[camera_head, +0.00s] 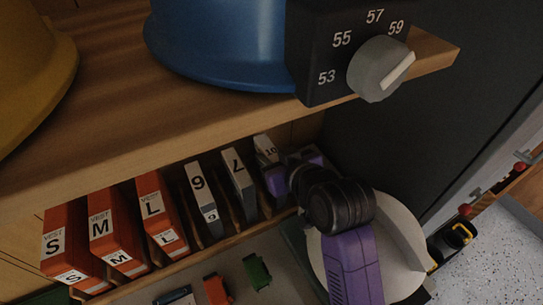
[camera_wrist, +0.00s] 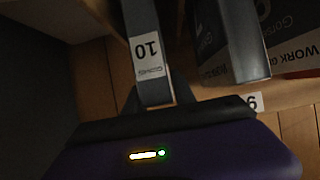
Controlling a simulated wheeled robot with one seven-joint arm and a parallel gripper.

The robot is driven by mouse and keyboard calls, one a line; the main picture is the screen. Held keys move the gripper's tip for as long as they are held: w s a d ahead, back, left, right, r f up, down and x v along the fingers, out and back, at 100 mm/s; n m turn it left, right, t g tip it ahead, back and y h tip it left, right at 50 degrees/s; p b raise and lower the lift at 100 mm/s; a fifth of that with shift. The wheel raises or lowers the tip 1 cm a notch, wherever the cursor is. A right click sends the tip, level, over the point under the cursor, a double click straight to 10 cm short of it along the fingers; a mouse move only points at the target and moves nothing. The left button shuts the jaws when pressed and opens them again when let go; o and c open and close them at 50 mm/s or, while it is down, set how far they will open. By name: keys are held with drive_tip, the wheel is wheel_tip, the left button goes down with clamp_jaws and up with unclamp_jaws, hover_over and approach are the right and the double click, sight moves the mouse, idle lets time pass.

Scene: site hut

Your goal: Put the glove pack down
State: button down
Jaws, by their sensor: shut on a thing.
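The glove pack labelled 10 (camera_head: 266,150) is a slim grey pack with a white label, at the right end of a row on the lower shelf. It also shows in the wrist view (camera_wrist: 146,25), its spine upright above my gripper. My gripper (camera_wrist: 153,98) is shut on the lower end of this pack. In the head view my purple and black wrist hides part of its lower end. I cannot tell whether the pack's base rests on the shelf.
Grey packs (camera_head: 204,200) (camera_head: 239,184) and orange vest packs (camera_head: 65,240) stand left of it, between thin dividers. An upper shelf board (camera_head: 110,120) overhangs them, carrying a blue helmet (camera_head: 220,40) and a black dial box (camera_head: 320,60). A dark panel (camera_head: 430,100) closes the right side.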

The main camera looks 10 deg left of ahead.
drive_tip(key=shift+f, duration=0.15)
drive_tip(key=c, duration=1)
unclamp_jaws()
drive_tip(key=shift+f, duration=0.1)
drive_tip(key=shift+c, duration=0.2)
drive_tip(key=shift+d+r, duration=0.1)
drive_tip(key=shift+r, duration=0.1)
drive_tip(key=v, duration=1.2)
drive_tip(key=shift+b, duration=0.35)
drive_tip(key=shift+f, duration=0.1)
